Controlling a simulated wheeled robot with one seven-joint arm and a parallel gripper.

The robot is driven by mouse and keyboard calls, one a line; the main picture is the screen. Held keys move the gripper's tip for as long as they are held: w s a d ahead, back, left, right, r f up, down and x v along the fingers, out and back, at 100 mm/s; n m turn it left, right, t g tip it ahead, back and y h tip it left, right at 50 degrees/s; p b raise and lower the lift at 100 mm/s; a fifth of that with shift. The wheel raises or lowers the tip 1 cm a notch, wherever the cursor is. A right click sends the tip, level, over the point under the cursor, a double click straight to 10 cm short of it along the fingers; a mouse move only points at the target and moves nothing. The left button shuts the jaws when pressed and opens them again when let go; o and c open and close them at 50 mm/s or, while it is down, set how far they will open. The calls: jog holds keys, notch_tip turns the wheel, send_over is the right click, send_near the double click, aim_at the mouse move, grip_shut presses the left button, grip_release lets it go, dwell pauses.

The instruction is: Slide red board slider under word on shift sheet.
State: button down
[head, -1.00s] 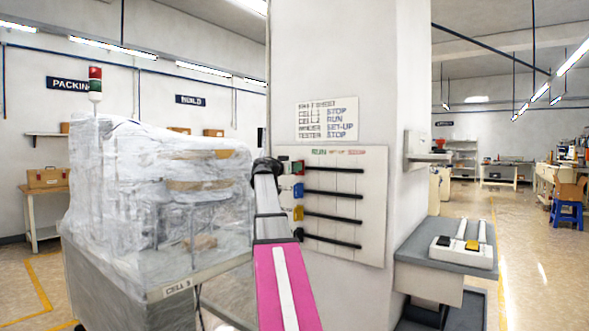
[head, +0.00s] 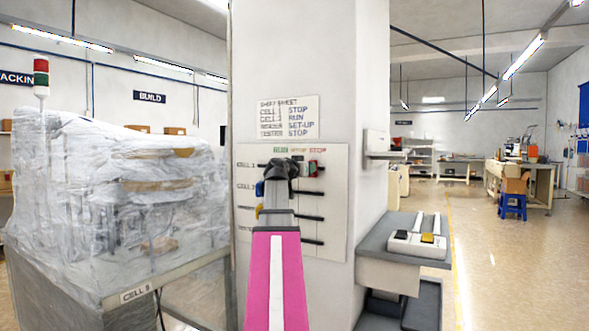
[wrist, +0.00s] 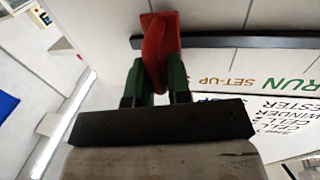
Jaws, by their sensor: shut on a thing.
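The board (head: 335,225) on the white pillar has several dark slots and coloured words along its top. My gripper (head: 305,166) is at the top slot, shut on the red slider (head: 314,168). In the wrist view its green fingers (wrist: 157,85) hold the red slider (wrist: 160,45) near one end of the slot (wrist: 250,42). The slider is past SET-UP, on the side away from RUN, and in the head view it is under the red STOP word (head: 317,149). The shift sheet (head: 289,118) above reads STOP on its top row.
The blue slider (head: 259,188) and yellow slider (head: 259,210) are at the left of lower slots, partly behind my arm. A grey ledge with a switch box (head: 415,243) stands right of the pillar. A wrapped machine (head: 120,200) stands left. Open floor lies at far right.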

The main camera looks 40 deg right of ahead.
jog(key=shift+s+d+f, duration=0.1)
jog(key=shift+s+d, duration=0.15)
jog(key=shift+s, duration=0.6)
jog(key=c, duration=1.2)
grip_release()
jog(key=shift+s, duration=0.2)
jog(key=shift+w+d, duration=0.1)
jog(key=shift+w, duration=0.1)
jog(key=a, duration=0.3)
jog(key=s+a, duration=0.1)
jog(key=a, duration=0.3)
jog(key=s+a, duration=0.1)
jog(key=a, duration=0.2)
jog(key=shift+s+a, duration=0.1)
jog(key=shift+a, duration=0.2)
